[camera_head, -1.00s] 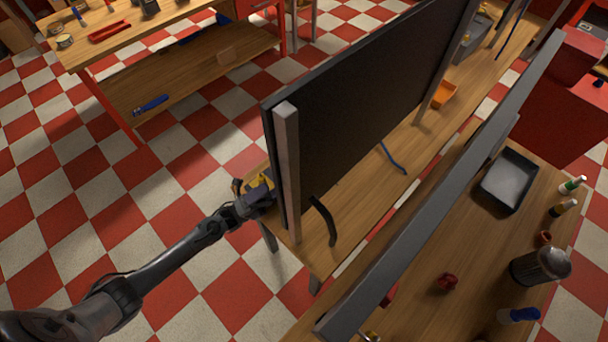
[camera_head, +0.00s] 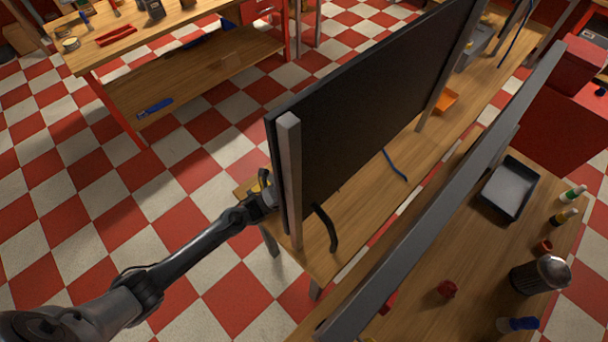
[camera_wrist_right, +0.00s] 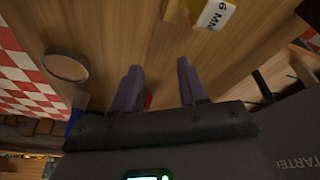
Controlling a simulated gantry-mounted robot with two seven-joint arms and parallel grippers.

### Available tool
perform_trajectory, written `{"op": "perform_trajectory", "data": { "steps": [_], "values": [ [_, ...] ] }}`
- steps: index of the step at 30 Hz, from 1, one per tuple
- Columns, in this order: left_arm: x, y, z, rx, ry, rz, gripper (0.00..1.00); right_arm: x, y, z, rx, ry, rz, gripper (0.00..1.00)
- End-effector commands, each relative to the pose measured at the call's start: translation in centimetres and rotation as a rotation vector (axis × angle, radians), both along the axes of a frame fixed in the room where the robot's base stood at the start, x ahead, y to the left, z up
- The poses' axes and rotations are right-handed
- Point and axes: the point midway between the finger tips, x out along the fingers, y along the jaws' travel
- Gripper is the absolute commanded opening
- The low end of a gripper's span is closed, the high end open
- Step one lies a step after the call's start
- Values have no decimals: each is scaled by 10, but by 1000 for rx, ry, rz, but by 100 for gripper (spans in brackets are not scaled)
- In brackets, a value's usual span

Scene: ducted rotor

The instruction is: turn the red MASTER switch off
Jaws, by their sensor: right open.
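In the head view I see the black back of an upright panel (camera_head: 375,115) on a wooden bench. A single arm of mine reaches to its near end, and the hand there is mostly hidden by the panel and post. The right wrist view shows my right gripper (camera_wrist_right: 158,88), its two dark fingers apart and empty, over the wooden bench top. A dark surface lettered "STARTER" (camera_wrist_right: 297,164) is at lower right. A small red thing (camera_wrist_right: 149,101) shows between the fingers; I cannot tell whether it is the MASTER switch. No MASTER label is readable.
A yellow box marked "6 MM" (camera_wrist_right: 213,13) and a round lid-like thing (camera_wrist_right: 66,66) lie on the bench near the right gripper. A grey post (camera_head: 289,180) stands at the panel's near edge. Checkered floor (camera_head: 90,230) is open to the left.

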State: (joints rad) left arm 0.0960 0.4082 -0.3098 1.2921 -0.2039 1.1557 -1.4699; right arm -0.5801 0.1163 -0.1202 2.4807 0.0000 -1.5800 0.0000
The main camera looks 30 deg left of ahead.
Motion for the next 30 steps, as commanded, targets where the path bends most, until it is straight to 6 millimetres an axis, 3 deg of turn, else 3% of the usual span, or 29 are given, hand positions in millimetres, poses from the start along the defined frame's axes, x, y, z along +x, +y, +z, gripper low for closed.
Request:
{"op": "perform_trajectory", "data": {
  "steps": [12, 22, 30],
  "values": [
    [3, -4, 4, -1, -1, 0, 98, 0, -1, 1, -5, 0, 4, 43],
    [3, -3, 4, 0, 0, 0, 48, 0, -2, 1, -7, 0, 4, 43],
    [2, -3, 6, 9, 27, 1, 48, 0, -1, 9, -6, 1, 3, 43]
  ]
}}
